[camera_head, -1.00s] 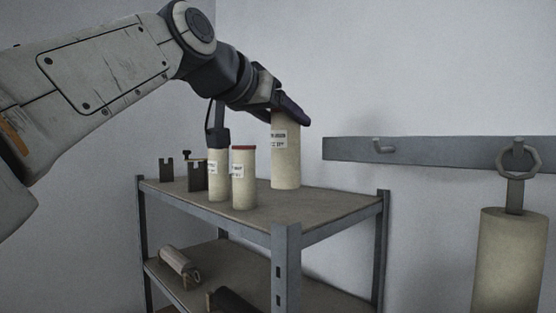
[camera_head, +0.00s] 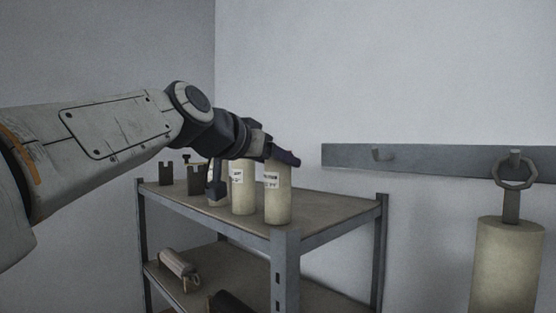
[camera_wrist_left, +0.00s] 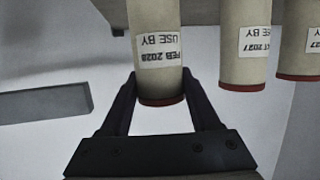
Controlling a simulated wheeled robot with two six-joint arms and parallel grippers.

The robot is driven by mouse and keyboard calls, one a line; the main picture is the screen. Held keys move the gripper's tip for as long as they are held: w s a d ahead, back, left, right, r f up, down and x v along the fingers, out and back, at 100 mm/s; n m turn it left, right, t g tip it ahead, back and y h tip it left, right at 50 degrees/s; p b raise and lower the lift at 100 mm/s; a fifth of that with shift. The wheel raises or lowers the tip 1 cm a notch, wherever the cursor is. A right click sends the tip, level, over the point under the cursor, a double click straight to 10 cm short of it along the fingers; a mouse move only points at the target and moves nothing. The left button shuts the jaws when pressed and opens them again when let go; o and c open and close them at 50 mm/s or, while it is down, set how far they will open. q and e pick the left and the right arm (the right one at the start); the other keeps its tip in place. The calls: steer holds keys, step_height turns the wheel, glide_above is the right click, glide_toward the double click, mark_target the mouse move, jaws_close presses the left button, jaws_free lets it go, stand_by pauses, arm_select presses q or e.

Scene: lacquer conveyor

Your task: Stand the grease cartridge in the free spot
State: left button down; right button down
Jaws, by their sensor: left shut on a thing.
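The cream grease cartridge (camera_head: 278,205) is held upright by my left gripper (camera_head: 280,157) at the right of the row on the top shelf. In the left wrist view the gripper's fingers are closed around its red-capped end, and the cartridge (camera_wrist_left: 158,65) has a label reading "USE BY FEB 2028". Its base is at or close to the shelf near the front edge; I cannot tell if it touches. A second cartridge (camera_head: 243,195) stands just left of it; it also shows in the left wrist view (camera_wrist_left: 244,25). A third cartridge (camera_wrist_left: 297,30) is mostly hidden in the head view. My right gripper is out of view.
Dark brackets (camera_head: 195,181) stand at the shelf's back left. A canister (camera_head: 175,263) lies on the lower shelf. A wall rail (camera_head: 440,162) with hooks carries a hanging cylinder (camera_head: 508,265).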

arm_select(q)
steer(key=shift+f, duration=0.15)
steer(key=shift+c, duration=0.6)
jaws_free()
steer(key=b+v, duration=0.4)
steer(key=v, duration=0.8)
steer(key=shift+r, duration=0.25)
steer(key=shift+d, duration=0.1)
